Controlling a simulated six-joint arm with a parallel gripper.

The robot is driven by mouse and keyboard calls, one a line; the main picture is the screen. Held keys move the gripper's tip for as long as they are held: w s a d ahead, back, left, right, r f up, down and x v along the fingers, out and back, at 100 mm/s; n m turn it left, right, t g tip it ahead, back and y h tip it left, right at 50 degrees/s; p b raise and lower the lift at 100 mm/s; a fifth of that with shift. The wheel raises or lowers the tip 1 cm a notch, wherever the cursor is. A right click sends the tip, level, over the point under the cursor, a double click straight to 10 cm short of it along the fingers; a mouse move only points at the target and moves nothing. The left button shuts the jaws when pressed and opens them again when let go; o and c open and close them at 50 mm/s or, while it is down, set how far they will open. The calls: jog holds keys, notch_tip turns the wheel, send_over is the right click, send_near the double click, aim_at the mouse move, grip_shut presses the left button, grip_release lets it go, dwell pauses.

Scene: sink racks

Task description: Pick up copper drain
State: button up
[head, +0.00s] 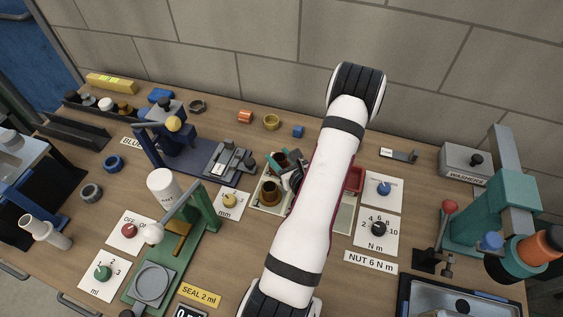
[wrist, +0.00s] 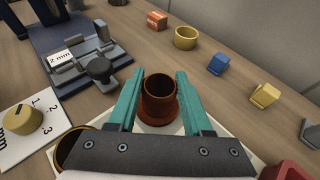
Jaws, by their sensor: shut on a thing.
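A copper drain (wrist: 160,103), a dark brown-red cup shape with a wider flange at its base, stands upright between the teal fingers of my gripper (wrist: 158,95) in the wrist view. The gripper is shut on it, one finger on each side. In the head view my gripper (head: 282,163) is at the far left part of a cream tray (head: 256,203), and the held drain (head: 281,158) shows partly between the fingers. I cannot tell whether its base touches the tray.
My arm hides the tray's middle. A red bin (head: 355,179) is at the tray's right. A blue fixture (head: 215,160) stands to the left and a green press (head: 180,240) front left. Behind are an orange part (head: 245,117), a brass ring (head: 272,122) and a blue block (head: 298,131).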

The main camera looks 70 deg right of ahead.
grip_shut()
jog(key=shift+r, duration=0.1)
